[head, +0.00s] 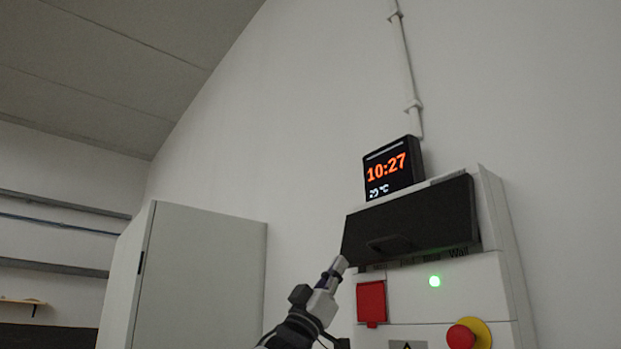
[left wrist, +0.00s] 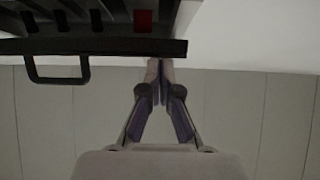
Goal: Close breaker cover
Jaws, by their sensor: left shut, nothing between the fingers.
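The black breaker cover (head: 415,218) is at the top front of a light grey wall cabinet. It is tilted outward, its lower edge standing off the cabinet face. The left wrist view shows the cover's edge (left wrist: 110,47) with a loop handle, and dark breaker switches with one red one (left wrist: 143,20) behind it. My left gripper (head: 338,266) is shut and empty, just below and left of the cover's lower left corner. In the left wrist view its fingertips (left wrist: 159,66) are close under the cover's edge; I cannot tell if they touch. My right gripper is not in view.
Below the cover are a red box (head: 371,302), a green lamp (head: 435,281) and a red emergency button (head: 461,337) on yellow. A clock display (head: 393,168) stands on top. A tall grey locker (head: 195,280) is at the left. The wall between is clear.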

